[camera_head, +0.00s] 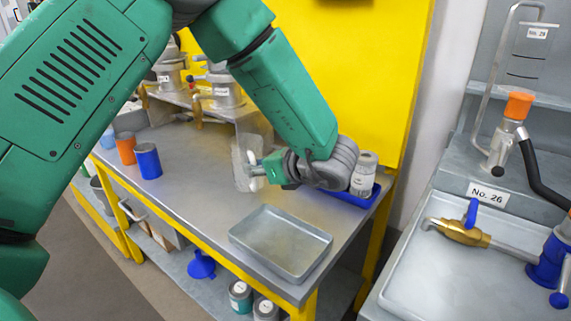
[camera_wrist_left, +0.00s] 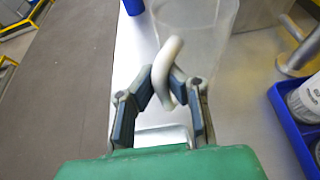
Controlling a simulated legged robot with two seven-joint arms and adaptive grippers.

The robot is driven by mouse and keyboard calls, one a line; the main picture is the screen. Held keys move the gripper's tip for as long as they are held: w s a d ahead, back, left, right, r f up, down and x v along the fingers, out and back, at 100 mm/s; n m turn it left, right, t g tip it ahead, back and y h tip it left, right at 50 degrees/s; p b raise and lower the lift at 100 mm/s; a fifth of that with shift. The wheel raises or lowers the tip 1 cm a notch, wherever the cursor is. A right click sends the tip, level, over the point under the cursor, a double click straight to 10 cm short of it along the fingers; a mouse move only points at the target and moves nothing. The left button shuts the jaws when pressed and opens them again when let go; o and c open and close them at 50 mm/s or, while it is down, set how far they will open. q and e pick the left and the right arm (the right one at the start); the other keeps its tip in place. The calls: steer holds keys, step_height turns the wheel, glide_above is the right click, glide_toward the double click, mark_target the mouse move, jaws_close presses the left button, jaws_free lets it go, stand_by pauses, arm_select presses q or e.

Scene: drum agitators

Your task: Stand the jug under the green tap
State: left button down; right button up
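A translucent jug (camera_head: 242,168) with a white handle (camera_head: 253,170) is on or just over the grey workbench; I cannot tell if its base touches. It also shows in the left wrist view (camera_wrist_left: 205,25), with its handle (camera_wrist_left: 168,70) between my fingertips. My left gripper (camera_head: 262,171) reaches it from the right, and in the left wrist view its fingers (camera_wrist_left: 162,78) close around the handle. My right gripper is out of view. I can make out no green tap; taps show on drums (camera_head: 222,90) behind the jug, partly hidden by my arm.
An orange can (camera_head: 126,148) and a blue can (camera_head: 148,161) stand left on the bench (camera_head: 195,165). A metal tray (camera_head: 272,254) lies at the front, and a blue tray (camera_head: 352,199) holds a grey-white jar (camera_head: 363,172) at right. A sink (camera_head: 440,275) with a brass tap (camera_head: 462,232) is further right.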

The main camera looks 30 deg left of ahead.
arm_select(q)
steer(key=w+f, duration=0.1)
steer(key=w, duration=0.2)
steer(key=w+f+b, duration=0.1)
steer(key=w, duration=0.3)
steer(key=w+f, duration=0.1)
steer(key=w, duration=0.2)
steer(key=shift+w+d+f, duration=0.15)
steer(key=shift+f, duration=0.2)
steer(key=shift+w+f, duration=0.15)
steer(key=shift+w, duration=0.05)
steer(key=c, duration=1.8)
jaws_free()
steer(key=shift+o, duration=0.4)
steer(key=shift+s+d+r, duration=0.1)
steer(key=shift+r, duration=0.1)
steer(key=v, duration=1.2)
steer(key=shift+p, duration=0.35)
steer(key=shift+r, duration=0.1)
